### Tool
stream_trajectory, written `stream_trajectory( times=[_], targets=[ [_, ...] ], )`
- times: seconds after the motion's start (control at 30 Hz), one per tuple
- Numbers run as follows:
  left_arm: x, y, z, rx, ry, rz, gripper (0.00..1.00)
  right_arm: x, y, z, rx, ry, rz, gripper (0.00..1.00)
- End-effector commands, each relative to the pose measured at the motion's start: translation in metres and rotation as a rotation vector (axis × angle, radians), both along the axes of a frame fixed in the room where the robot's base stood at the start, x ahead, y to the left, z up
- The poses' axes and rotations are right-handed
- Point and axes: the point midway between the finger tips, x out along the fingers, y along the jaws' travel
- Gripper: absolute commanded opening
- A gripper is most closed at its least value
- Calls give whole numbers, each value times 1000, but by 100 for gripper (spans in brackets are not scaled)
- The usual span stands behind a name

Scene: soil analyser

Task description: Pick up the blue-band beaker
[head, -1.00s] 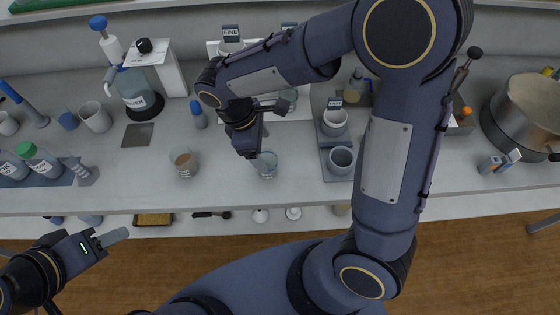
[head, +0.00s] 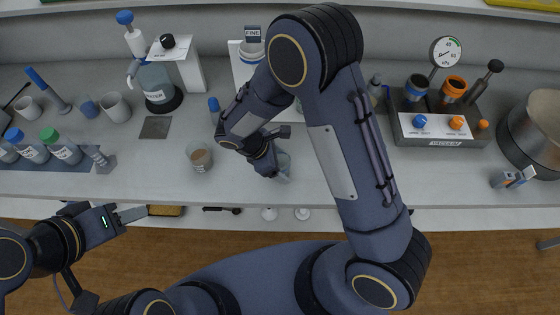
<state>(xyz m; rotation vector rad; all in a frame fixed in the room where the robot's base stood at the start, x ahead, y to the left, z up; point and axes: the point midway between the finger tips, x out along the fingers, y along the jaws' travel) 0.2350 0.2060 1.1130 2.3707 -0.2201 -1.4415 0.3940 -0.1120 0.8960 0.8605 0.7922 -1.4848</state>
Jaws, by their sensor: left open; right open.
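A clear glass beaker (head: 284,168) with a bluish tint stands on the bench near its front edge; it appears to be the blue-band beaker, but its band is not clear to see. My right gripper (head: 276,150) is open at the beaker's left and back side, with a finger close against it or overlapping it in the picture. I cannot tell whether they touch. The hand hides part of the beaker. My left gripper (head: 122,217) is open and empty in front of the bench at the lower left.
The vacuum station (head: 440,129) and a large metal pot (head: 535,125) stand right. My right arm hides the bench's middle right.

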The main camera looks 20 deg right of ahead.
Motion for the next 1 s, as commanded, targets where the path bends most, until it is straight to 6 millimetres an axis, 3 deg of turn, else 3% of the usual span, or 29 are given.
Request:
stream_trajectory(
  times=[0.23, 0.6, 1.0],
  targets=[
    [0, 0, 0, 0, 0, 0, 43, 0, -1, -2, 1, -1, -1, 76],
    [0, 0, 0, 0, 0, 0, 43, 0, -1, -1, 1, -1, 0, 28],
    [0, 0, -1, 0, 0, 0, 43, 1, 0, 8, 2, -4, 0, 28]
  ],
)
